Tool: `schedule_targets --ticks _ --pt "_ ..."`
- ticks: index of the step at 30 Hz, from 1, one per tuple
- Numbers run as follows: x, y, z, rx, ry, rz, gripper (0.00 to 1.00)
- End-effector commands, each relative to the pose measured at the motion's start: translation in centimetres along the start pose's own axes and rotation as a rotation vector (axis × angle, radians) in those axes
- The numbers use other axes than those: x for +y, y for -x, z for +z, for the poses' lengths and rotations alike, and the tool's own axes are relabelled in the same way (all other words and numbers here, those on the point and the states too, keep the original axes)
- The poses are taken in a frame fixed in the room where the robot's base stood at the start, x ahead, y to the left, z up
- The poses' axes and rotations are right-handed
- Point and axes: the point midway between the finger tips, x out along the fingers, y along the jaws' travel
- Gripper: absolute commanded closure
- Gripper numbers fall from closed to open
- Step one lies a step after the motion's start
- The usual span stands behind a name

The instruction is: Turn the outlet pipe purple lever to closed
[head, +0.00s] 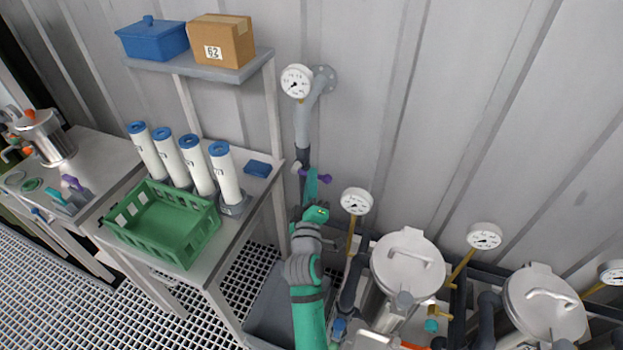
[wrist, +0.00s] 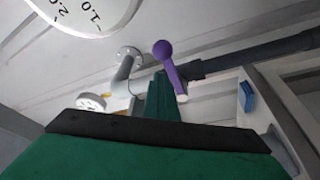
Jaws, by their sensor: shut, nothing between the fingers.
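The purple lever (head: 318,177) sits on the grey outlet pipe (head: 304,130), which comes down the wall below a round gauge. In the head view it points to the right, across the pipe. In the wrist view the lever (wrist: 168,66) stands just beyond my fingers with its round knob up. My gripper (head: 311,178) is at the lever, its green fingers shut and empty, just left of the purple knob in the head view. I cannot tell whether the fingers touch the lever. The gripper also shows in the wrist view (wrist: 162,98).
A gauge (head: 356,201) stands close to the right of my arm, near lidded vessels (head: 407,262). To the left is a bench with a green crate (head: 128,214), several white cylinders and a blue block (head: 258,169). A shelf (head: 205,70) is above it.

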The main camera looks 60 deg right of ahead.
Motion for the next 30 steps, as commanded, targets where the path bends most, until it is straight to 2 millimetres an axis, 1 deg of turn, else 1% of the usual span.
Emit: schedule_targets --ticks 1,14,19,26,27,30 --pt "-0.8 0.1 0.6 -0.011 0.003 -0.015 1.00" --pt "-1.0 0.2 0.7 -0.015 0.004 -0.021 1.00" --pt "0.1 0.0 -0.1 -0.010 0.001 -0.018 1.00" --pt "3.1 -0.5 -2.5 0.007 -0.003 -0.008 1.00" --pt "2.6 0.2 -2.4 0.006 0.002 -0.014 1.00" --pt "2.3 1.5 -2.5 0.005 0.002 -0.011 1.00"
